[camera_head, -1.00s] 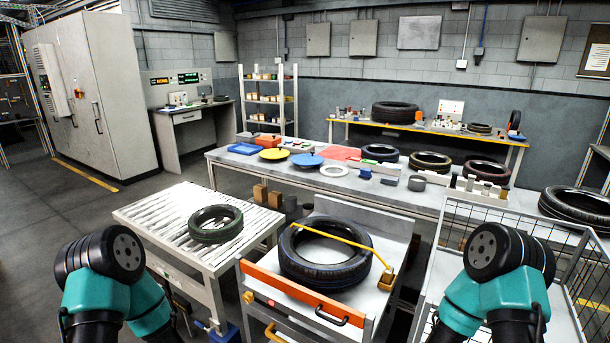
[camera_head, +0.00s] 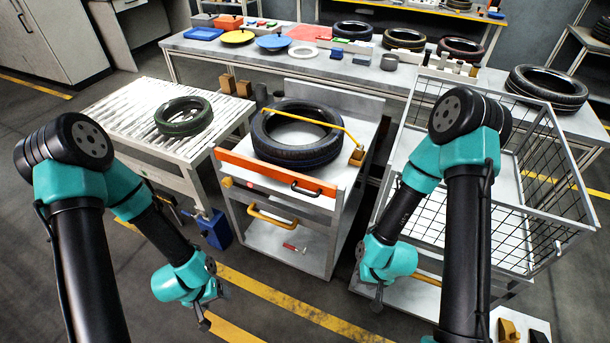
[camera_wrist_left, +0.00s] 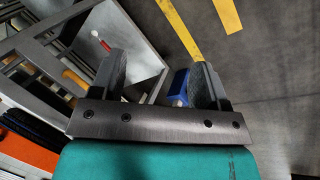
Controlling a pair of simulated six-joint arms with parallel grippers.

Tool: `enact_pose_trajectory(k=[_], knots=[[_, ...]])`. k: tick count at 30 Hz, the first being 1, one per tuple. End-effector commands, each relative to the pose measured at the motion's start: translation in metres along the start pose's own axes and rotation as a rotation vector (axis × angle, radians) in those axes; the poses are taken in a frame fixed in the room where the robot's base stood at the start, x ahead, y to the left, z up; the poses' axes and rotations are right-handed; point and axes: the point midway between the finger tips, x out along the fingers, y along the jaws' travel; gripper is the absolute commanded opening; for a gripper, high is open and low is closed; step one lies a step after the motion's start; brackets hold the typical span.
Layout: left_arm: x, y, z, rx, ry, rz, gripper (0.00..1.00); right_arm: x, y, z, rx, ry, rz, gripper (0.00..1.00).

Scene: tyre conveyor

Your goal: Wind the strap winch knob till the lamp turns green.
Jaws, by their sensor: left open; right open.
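A dark tyre (camera_head: 297,150) lies flat on top of the cart (camera_head: 300,207). A yellow strap (camera_head: 305,118) crosses it, and an orange-yellow winch block (camera_head: 357,156) sits at the strap's right end; its knob is too small to make out. My right gripper (camera_head: 377,300) hangs low to the cart's front right, open and apart from everything.
A roller conveyor (camera_head: 120,115) with a green-marked tyre (camera_head: 184,116) stands left of the cart. A wire-mesh cage (camera_head: 545,200) stands at the right, close to my right arm. A long bench (camera_head: 190,47) with tyres and parts is behind.

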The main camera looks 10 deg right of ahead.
Motion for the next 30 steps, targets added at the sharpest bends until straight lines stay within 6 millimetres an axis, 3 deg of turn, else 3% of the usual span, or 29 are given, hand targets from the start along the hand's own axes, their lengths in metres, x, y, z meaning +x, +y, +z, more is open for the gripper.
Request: enact_pose_trajectory(k=[10, 14, 17, 22, 27, 30], knots=[[0.001, -0.001, -0.003, 0.003, 0.007, 0.002, 0.69, 0.000, 0.000, 0.000, 0.000, 0.000, 0.000, 0.43], [0.007, -0.004, -0.023, 0.037, 0.072, 0.016, 0.69, 0.000, 0.000, 0.000, 0.000, 0.000, 0.000, 0.43], [0.016, -0.007, -0.059, 0.096, 0.186, 0.042, 0.69, 0.000, 0.000, 0.000, 0.000, 0.000, 0.000, 0.43], [0.025, -0.014, -0.145, 0.247, 0.481, 0.113, 0.69, 0.000, 0.000, 0.000, 0.000, 0.000, 0.000, 0.43], [0.016, -0.018, -0.222, 0.404, 0.801, 0.199, 0.69, 0.000, 0.000, 0.000, 0.000, 0.000, 0.000, 0.43], [0.004, -0.021, -0.257, 0.493, 0.983, 0.255, 0.69, 0.000, 0.000, 0.000, 0.000, 0.000, 0.000, 0.43]])
